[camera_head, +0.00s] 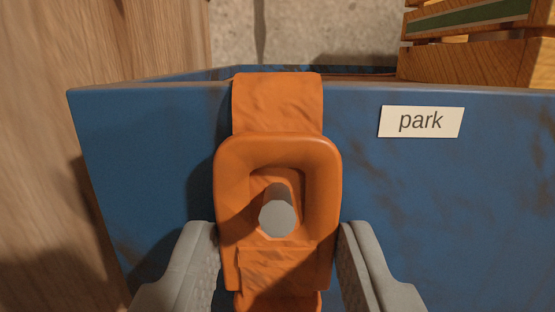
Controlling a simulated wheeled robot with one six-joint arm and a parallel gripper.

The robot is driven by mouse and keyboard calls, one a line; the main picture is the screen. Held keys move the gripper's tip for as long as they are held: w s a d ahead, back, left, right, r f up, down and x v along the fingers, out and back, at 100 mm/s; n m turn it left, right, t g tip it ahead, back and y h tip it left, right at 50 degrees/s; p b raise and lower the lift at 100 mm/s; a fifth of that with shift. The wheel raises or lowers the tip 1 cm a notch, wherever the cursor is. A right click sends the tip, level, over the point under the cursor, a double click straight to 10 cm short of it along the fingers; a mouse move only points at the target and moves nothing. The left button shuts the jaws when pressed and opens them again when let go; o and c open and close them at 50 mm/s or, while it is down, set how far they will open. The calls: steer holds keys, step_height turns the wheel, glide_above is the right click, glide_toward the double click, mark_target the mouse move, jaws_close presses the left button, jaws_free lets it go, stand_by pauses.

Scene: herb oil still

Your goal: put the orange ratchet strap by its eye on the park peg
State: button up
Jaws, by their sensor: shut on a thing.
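The orange ratchet strap (277,105) hangs upright against the front of a blue box, its upper end reaching the box's rim. Its eye (326,175) is a thick rounded orange ring in the middle of the view. The grey round park peg (277,217) shows inside the eye's opening, low in it, with orange strap around and behind it. How far the peg stands through the eye cannot be told. My gripper (278,250) is shut on the strap, one grey finger at each side, just below the peg. The strap's lower end runs out of view.
The blue box (440,210) fills most of the view and carries a white label reading "park" (421,121) right of the strap. A wooden crate (475,55) stands behind at the upper right. A wooden surface (60,150) lies at the left.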

steer(key=shift+w+f, duration=0.1)
steer(key=shift+f, duration=0.15)
stand_by(0.7)
steer(key=o, duration=1.1)
steer(key=shift+c, duration=0.2)
steer(key=s+f, duration=0.1)
steer(key=s, duration=1.6)
steer(key=shift+s+f, duration=0.15)
steer(key=shift+f, duration=0.15)
